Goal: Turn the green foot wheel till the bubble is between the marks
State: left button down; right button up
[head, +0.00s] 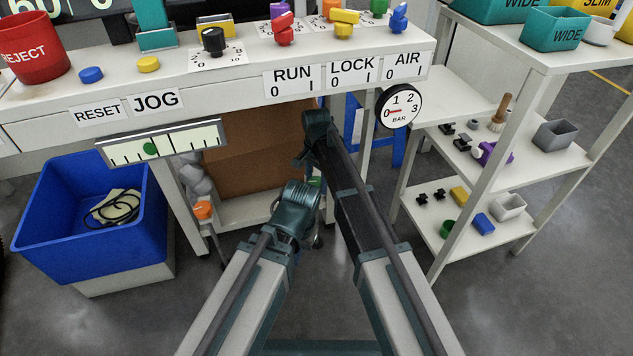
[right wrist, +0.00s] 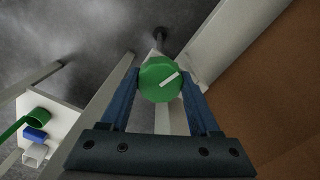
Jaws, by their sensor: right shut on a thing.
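The green foot wheel (right wrist: 153,88) sits between the two blue fingers of my right gripper (right wrist: 160,82), which is shut on it. Its white line slants up to the right. In the head view only a small bit of green (head: 315,182) shows behind my arms. The level (head: 190,140) hangs on the bench front, slightly tilted in the picture. Its green bubble (head: 150,149) lies left of the level's middle, among dark tick marks; I cannot tell which are the limit marks. My left arm's end (head: 297,208) is beside the right arm; its fingers are not clear.
An orange foot wheel (head: 203,209) is at the bench's left leg. A blue bin (head: 60,222) stands left of it. A brown box (head: 255,150) is under the bench, close to my arms. Shelves (head: 425,225) with small parts stand at the right.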

aim_at(316, 182)
jog(key=m, duration=0.4)
jog(key=shift+m, duration=2.8)
jog(key=o, duration=1.4)
jog(key=shift+c, duration=0.2)
notch_tip(316, 182, up, 14)
jog(key=p, duration=1.3)
jog(key=shift+p, duration=0.4)
